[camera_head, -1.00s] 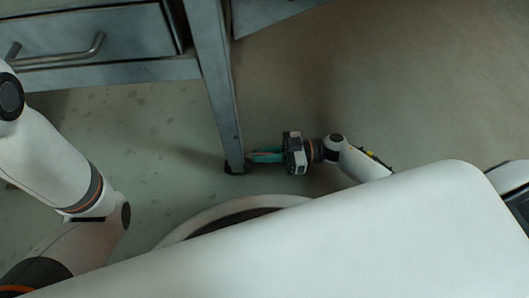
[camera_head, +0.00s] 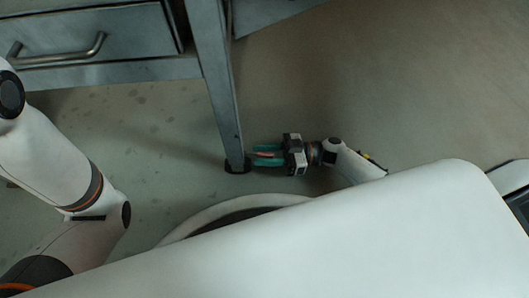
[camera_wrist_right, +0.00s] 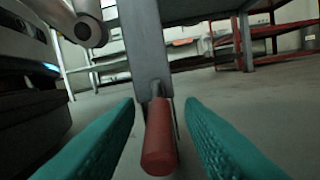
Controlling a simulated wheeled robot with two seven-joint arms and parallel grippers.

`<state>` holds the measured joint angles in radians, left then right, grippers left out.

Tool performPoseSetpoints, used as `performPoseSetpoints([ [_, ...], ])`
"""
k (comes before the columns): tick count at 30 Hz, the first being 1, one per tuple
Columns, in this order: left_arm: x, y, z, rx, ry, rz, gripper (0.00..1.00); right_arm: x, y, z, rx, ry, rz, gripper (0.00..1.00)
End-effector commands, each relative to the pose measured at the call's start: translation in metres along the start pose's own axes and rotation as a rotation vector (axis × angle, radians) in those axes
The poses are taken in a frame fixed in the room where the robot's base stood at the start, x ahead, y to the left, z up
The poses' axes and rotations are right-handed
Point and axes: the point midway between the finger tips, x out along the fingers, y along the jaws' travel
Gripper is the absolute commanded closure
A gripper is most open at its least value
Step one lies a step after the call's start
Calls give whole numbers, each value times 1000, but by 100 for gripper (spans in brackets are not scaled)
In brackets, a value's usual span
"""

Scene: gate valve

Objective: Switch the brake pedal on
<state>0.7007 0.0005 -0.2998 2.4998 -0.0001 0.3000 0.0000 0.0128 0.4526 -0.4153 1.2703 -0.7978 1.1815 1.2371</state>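The brake pedal (camera_wrist_right: 159,142) is a red rounded bar at the foot of a grey metal leg. In the right wrist view it points toward the camera, between my two teal fingers. My right gripper (camera_wrist_right: 160,106) is open, with a finger on each side of the pedal and gaps visible on both sides. In the head view the right gripper (camera_head: 255,156) is low by the leg's foot, and a thin reddish strip of the pedal (camera_head: 265,155) shows between the fingers. My left arm shows at the left, but its gripper is out of view.
The metal leg (camera_head: 216,85) stands just left of my right gripper and carries a workbench with a drawer (camera_head: 88,38). Red frames (camera_wrist_right: 268,32) stand farther back in the wrist view. The floor (camera_head: 400,75) to the right is clear.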

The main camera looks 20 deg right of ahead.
Motion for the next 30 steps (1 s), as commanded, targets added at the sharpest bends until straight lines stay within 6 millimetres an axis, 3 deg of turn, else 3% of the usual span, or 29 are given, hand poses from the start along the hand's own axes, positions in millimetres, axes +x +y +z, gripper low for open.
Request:
performPoseSetpoints([
  [5,4,1,-2,0,0,0,64,-5,0,1,1,3,-1,65],
  [8,11,2,-4,0,1,0,64,-18,0,3,2,5,-2,65],
  [21,37,8,-13,0,1,0,64,-104,0,1,1,3,-1,65],
  [30,38,8,-14,0,1,0,64,-121,0,0,0,-1,0,65],
])
